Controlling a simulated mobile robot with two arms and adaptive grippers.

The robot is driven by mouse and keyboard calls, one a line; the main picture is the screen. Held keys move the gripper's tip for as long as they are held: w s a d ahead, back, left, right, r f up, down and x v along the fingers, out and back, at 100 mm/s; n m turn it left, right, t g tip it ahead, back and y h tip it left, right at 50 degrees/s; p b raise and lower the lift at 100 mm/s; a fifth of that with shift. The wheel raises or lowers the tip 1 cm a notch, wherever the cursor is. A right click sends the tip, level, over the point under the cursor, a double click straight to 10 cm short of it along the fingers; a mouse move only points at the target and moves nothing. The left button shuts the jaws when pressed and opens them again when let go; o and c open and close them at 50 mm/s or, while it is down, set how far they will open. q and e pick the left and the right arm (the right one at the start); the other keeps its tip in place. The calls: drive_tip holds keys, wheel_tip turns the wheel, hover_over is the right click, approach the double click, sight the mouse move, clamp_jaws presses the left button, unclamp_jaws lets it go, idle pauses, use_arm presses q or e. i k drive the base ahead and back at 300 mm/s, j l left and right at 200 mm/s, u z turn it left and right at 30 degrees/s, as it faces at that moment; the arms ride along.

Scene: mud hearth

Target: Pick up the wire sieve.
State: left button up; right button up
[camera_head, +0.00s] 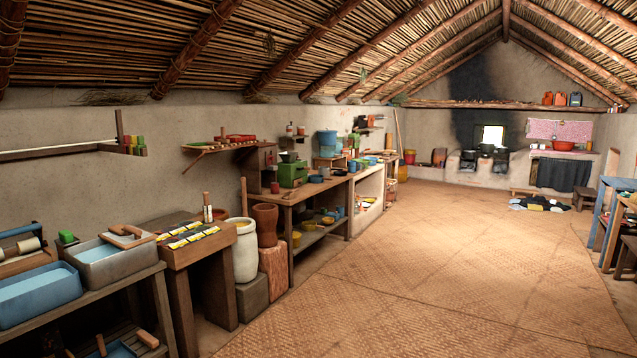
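I cannot make out a wire sieve in the head view; the far shelves and worktops are too small to tell every item apart. Neither of my grippers is in view. A long wooden worktable (304,190) stands along the left wall, with a green machine (293,174), bowls and pots on it. A small wooden table (180,255) nearer to me carries several yellow and black packets.
Blue and grey basins (38,292) sit on a bench at the near left. A white barrel (244,252) and a brown mortar (266,222) stand beside the small table. A blue table (607,213) is at the right. The woven mat floor (440,265) is clear in the middle.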

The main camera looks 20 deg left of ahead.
sight(321, 180)
drive_tip(key=i+j+u, duration=0.2)
drive_tip(key=i, duration=0.2)
drive_tip(key=i+u, duration=0.15)
drive_tip(key=i, duration=0.25)
drive_tip(key=i+u, duration=0.25)
drive_tip(key=i, duration=4.25)
